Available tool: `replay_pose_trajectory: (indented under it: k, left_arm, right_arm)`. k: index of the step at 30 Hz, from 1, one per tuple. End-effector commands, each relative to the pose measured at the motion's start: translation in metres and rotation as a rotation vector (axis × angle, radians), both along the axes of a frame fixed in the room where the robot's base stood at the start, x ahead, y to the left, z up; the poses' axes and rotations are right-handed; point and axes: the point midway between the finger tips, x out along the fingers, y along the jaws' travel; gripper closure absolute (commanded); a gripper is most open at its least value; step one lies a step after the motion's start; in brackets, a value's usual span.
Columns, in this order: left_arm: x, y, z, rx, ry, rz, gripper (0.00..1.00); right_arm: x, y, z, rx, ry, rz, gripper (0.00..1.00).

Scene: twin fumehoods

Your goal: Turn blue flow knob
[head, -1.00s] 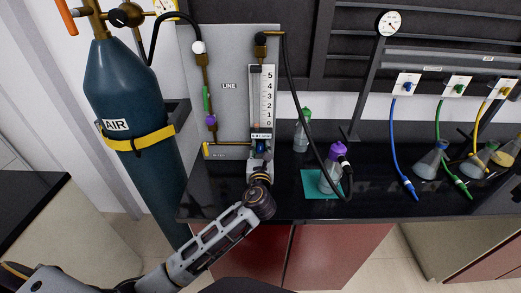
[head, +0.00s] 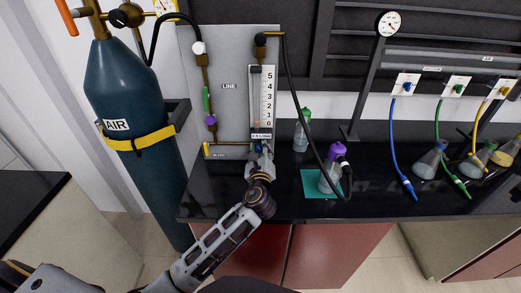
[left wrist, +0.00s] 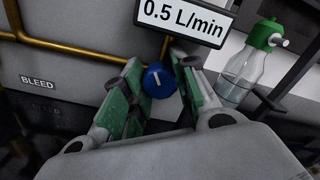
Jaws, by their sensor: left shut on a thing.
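The blue flow knob (left wrist: 158,80) sits in the left wrist view below a "0.5 L/min" label, with a short white mark on its face. My left gripper (left wrist: 155,88) has its green-padded fingers on either side of the knob and is shut on it. In the head view my left gripper (head: 262,163) is at the foot of the flow meter (head: 261,100), whose scale runs from 0 to 5. The gripper mostly hides the knob there. My right gripper is not in view.
A blue AIR cylinder (head: 125,85) stands left of the grey panel (head: 228,60). A purple-capped bottle (head: 331,175) on a teal mat (head: 309,187) and a green-capped bottle (head: 301,135) stand right of the gripper. A black hose (head: 291,100) hangs near the meter.

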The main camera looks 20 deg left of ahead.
Motion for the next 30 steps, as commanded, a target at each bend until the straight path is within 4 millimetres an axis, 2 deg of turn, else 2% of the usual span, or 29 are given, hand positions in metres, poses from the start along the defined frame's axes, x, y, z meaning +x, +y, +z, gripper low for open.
replay_pose_trajectory:
  k: [8, 15, 21, 30]
  left_arm:
    - [0.000, 0.000, -0.001, -0.242, -0.070, 0.001, 0.95]
    - [0.000, 0.000, -0.001, -0.444, -0.128, 0.001, 0.95]
    - [0.000, 0.001, -0.001, -0.563, -0.163, 0.002, 0.95]
    - [0.000, 0.001, 0.000, -0.638, -0.185, 0.001, 0.95]
  right_arm:
    - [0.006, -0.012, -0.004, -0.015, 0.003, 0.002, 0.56]
    - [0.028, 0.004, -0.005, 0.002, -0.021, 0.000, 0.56]
    - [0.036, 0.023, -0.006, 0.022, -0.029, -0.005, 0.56]
    - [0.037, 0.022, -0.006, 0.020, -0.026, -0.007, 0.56]
